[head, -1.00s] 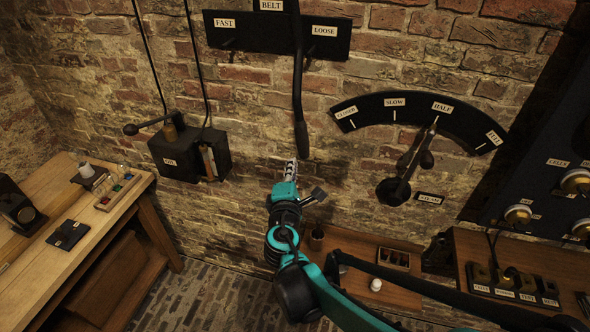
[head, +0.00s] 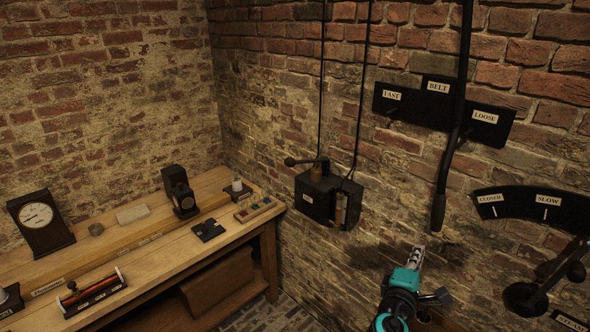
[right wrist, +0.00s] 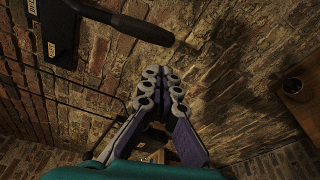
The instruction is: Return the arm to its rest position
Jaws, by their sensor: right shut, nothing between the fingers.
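My right gripper (head: 416,258) is at the lower right of the head view, below the belt lever (head: 447,150). Its fingers are shut and empty, pointing up toward the brick wall. In the right wrist view the same gripper (right wrist: 160,72) has its fingers together with nothing between them. The lever's black handle (right wrist: 142,30) shows above the fingertips there and looks apart from them. My left gripper is not in any view.
A wooden bench (head: 150,262) stands at the left with a clock (head: 40,222), a black device (head: 180,190) and a red cylinder in a holder (head: 93,288). A black wall box (head: 325,198) hangs between the bench and lever. The steam lever (head: 540,290) is at the right.

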